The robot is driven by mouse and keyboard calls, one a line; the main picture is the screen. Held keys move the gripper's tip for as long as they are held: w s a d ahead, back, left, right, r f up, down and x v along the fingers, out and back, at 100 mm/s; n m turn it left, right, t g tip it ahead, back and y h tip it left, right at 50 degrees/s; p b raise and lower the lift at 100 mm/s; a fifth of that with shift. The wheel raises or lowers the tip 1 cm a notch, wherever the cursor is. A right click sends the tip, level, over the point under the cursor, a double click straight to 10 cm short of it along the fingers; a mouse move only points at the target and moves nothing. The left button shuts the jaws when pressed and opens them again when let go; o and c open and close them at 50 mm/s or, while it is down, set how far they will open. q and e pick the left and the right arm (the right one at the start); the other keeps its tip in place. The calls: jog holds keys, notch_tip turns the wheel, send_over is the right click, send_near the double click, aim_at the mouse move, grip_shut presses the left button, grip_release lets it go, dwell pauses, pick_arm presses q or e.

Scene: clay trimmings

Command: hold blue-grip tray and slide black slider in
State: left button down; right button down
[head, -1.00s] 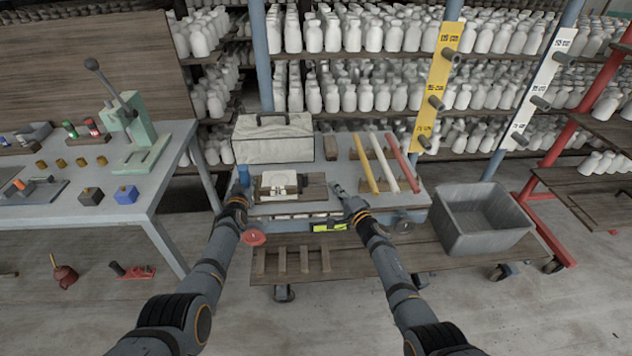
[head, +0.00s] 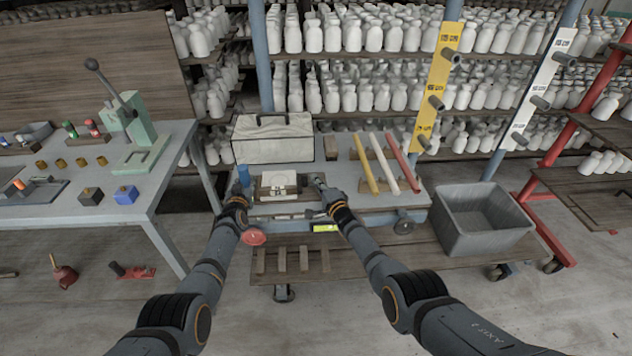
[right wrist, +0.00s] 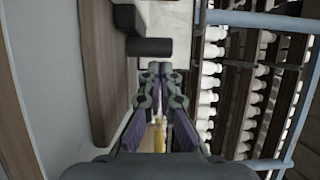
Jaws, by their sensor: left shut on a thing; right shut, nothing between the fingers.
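The tray (head: 262,196) lies on the cart top with a pale clay block (head: 278,183) on it. Its blue grip (head: 244,175) stands up at its left end. My left gripper (head: 241,190) is shut on the blue grip, its fingers partly hidden by my own wrist. My right gripper (head: 318,181) is shut and empty at the tray's right end. In the right wrist view, the black slider (right wrist: 151,47) shows as a dark block just ahead of the shut fingertips (right wrist: 154,68). I cannot tell whether they touch it.
A pale case (head: 273,140) with a handle stands behind the tray. Yellow, white and red rods (head: 383,165) lie to the right on wooden supports. A grey bin (head: 480,220) stands further right. A red round knob (head: 253,237) is at the cart's front.

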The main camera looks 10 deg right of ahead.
pick_arm(q)
jog(key=shift+s+f, duration=0.1)
jog(key=shift+f, duration=0.2)
jog(key=shift+d, duration=0.15)
pick_arm(e)
jog(key=shift+a, duration=0.55)
jog(key=d, duration=0.4)
jog(key=shift+w, duration=0.2)
pick_arm(q)
jog(key=c, duration=1.3)
grip_release()
jog(key=o, duration=0.4)
pick_arm(e)
jog(key=v, duration=1)
jog(key=shift+w+d, duration=0.1)
jog(key=shift+d, duration=0.1)
pick_arm(q)
jog(key=shift+r, duration=0.15)
